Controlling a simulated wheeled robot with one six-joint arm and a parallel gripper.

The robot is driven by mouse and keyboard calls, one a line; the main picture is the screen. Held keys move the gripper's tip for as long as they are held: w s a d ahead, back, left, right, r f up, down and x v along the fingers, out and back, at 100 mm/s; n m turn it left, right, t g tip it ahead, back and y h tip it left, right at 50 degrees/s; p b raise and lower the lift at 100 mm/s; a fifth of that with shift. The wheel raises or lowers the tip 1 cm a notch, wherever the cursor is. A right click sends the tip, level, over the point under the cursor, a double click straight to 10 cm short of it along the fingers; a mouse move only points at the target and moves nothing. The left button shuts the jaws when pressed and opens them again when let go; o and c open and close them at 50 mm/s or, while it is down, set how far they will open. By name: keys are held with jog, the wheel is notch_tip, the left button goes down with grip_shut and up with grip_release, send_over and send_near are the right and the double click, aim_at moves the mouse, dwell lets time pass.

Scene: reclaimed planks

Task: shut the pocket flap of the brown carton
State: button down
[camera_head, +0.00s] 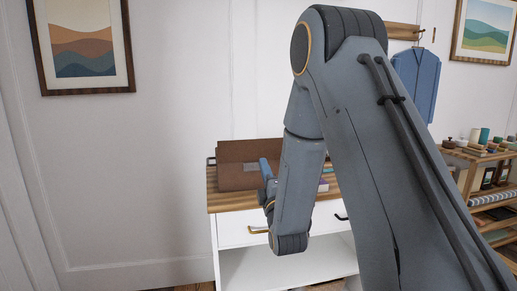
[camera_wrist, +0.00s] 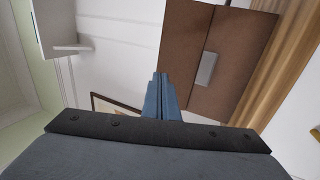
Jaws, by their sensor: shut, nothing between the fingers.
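The brown carton (camera_head: 233,178) stands on the wooden top of a white cabinet, in the head view just left of my gripper. In the wrist view the carton (camera_wrist: 225,35) fills the upper right, with a dark seam and a grey patch (camera_wrist: 207,69) on its brown face. I cannot tell for sure which panel is the pocket flap or how far it stands open. My gripper (camera_head: 264,167) is shut and empty. Its blue fingertips (camera_wrist: 160,80) are together, beside the carton's edge in the wrist view; whether they touch it is unclear. My arm hides the carton's right part in the head view.
The white cabinet (camera_head: 232,232) has drawers with handles and an open lower space. Small coloured items (camera_head: 325,182) lie right of my forearm. A shelf (camera_head: 480,155) with jars stands at the right.

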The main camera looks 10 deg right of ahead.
aim_at(256, 141)
jog(key=p+x, duration=0.1)
jog(key=x, duration=1)
jog(key=shift+d, duration=0.15)
